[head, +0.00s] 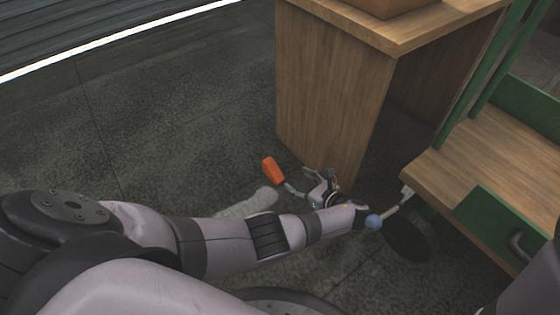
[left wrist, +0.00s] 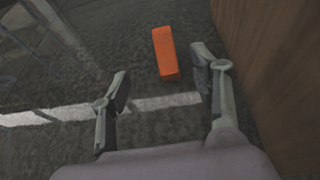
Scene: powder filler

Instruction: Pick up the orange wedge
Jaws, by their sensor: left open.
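The orange wedge (head: 272,170) lies on the dark floor, left of the wooden desk's side panel in the head view. My left gripper (head: 300,182) is low near the foot of that panel, just right of the wedge. In the left wrist view the open fingers (left wrist: 160,84) point towards the wedge (left wrist: 165,52), with nothing between them. The wedge shows beyond the fingertips, closer to the right-hand finger, and appears apart from both. My right gripper is not in view.
The wooden desk (head: 335,90) stands close to the left gripper; its panel also shows at right in the left wrist view (left wrist: 275,70). A wooden bench with green parts (head: 490,150) stands at right. The floor (head: 170,130) left of the wedge is clear.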

